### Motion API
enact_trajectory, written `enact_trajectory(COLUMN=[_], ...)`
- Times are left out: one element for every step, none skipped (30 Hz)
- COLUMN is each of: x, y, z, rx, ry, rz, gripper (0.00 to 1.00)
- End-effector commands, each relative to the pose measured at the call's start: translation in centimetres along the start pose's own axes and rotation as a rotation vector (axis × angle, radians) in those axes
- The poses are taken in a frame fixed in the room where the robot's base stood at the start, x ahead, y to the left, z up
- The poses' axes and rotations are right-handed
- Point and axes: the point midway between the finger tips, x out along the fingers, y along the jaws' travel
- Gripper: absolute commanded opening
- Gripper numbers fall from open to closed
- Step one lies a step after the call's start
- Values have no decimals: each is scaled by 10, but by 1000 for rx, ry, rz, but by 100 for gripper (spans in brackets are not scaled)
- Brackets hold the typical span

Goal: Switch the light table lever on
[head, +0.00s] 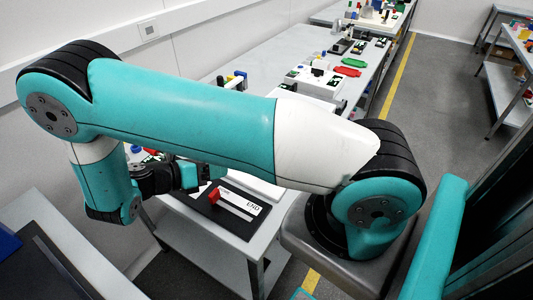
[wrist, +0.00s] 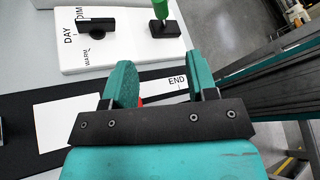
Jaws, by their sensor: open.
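In the wrist view a green-handled lever (wrist: 163,25) on a small black base stands at the right end of a white panel (wrist: 118,60). The handle's top is cut off by the frame. My gripper (wrist: 160,80) is open, its two teal fingers apart and pointing toward the panel's near edge, with the lever beyond them. Nothing is clearly held. In the head view my gripper (head: 203,175) is low over the near end of the bench, partly hidden by my arm. The lever is hidden there.
The panel has a black knob (wrist: 96,26) by the words DAY, DIM and WARM. A black board (wrist: 18,110) with a white END strip lies under my gripper; its red slider (head: 214,196) shows in the head view. Several devices stand along the bench (head: 290,50).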

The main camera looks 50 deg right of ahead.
Motion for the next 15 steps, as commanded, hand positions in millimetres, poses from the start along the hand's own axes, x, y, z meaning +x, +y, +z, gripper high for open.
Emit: enact_trajectory(x=[6,10,16,21,27,36,43,50,59,66,73,82,89,96,106], y=[-1,-2,-2,-2,-3,-3,-3,-3,-4,-4,-4,-4,-4,-4,-4], z=[2,2,2,2,3,3,3,3,3,3,3,3,3,3,3], rx=[-3,-4,-3,-4,-4,-4,-4,-3,-4,-3,-3,-3,-2,-3,-3], ry=[-3,-3,-2,-1,0,-1,-1,0,1,1,1,1,2,2,2], rz=[-6,-7,-7,-7,-8,-9,-9,-10,-10,-9,-9,-10,-9,-10,-9], gripper=[53,53,53,53,53,53,53,53,53,53,53,53,53,53,53])
